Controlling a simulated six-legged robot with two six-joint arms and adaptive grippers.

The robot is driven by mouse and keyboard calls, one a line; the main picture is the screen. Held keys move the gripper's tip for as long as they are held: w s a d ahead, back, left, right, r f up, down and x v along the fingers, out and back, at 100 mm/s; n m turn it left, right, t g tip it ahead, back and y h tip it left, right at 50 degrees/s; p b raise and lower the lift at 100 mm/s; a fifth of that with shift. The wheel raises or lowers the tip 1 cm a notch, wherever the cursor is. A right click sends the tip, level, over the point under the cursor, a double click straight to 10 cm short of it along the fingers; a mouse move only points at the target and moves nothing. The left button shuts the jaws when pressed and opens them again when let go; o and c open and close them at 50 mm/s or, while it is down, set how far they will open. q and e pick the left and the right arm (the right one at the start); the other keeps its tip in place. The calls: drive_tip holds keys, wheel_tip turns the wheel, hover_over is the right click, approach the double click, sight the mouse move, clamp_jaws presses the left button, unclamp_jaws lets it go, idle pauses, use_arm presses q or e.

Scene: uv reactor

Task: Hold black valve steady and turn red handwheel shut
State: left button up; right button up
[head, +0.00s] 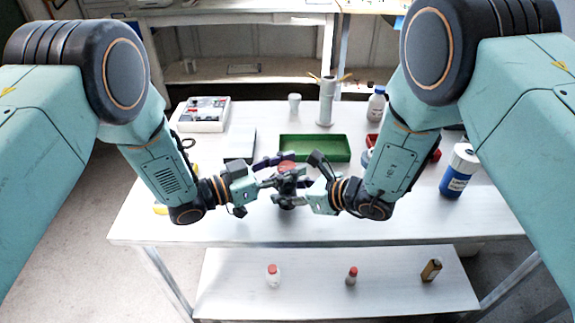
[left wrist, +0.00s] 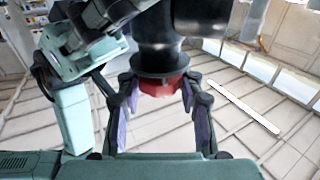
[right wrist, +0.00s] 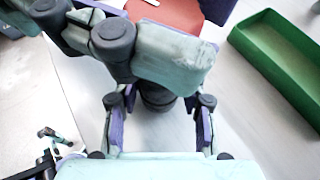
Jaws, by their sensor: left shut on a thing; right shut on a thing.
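The black valve (head: 287,203) stands on the white table near its front edge, with the red handwheel (head: 287,167) on top. In the left wrist view, my left gripper (left wrist: 158,90) has its fingers on both sides of the red handwheel (left wrist: 160,87), shut on it. In the right wrist view, my right gripper (right wrist: 158,98) is shut around the black valve body (right wrist: 157,100), below the red handwheel (right wrist: 170,12). In the head view the two grippers (head: 272,182) meet close together and hide much of the valve.
A green tray (head: 340,150) lies just behind the valve. A blue-and-white canister (head: 459,172) stands at the right, a grey cylinder (head: 327,100) and a white bottle (head: 376,104) at the back. A white box (head: 203,113) is back left. The table front is mostly clear.

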sight(287, 166)
use_arm(q)
drive_tip(key=m+g+h, duration=0.1)
drive_tip(key=m+g, duration=0.2)
drive_tip(key=g, duration=0.2)
drive_tip(key=m+g+h, duration=0.1)
drive_tip(key=m+g, duration=0.2)
drive_tip(key=g, duration=0.1)
drive_tip(key=shift+m+g, duration=0.3)
drive_tip(key=shift+g, duration=0.4)
drive_tip(key=shift+w+m+g+y, duration=0.2)
drive_tip(key=shift+m+g+y, duration=0.1)
drive_tip(key=shift+m+g, duration=1.1)
drive_tip(key=shift+s+g+y, duration=0.3)
drive_tip(key=shift+g, duration=0.4)
drive_tip(key=o, duration=1.2)
drive_tip(key=shift+r, duration=0.15)
drive_tip(key=shift+r, duration=4.85)
drive_tip(key=shift+a, duration=0.1)
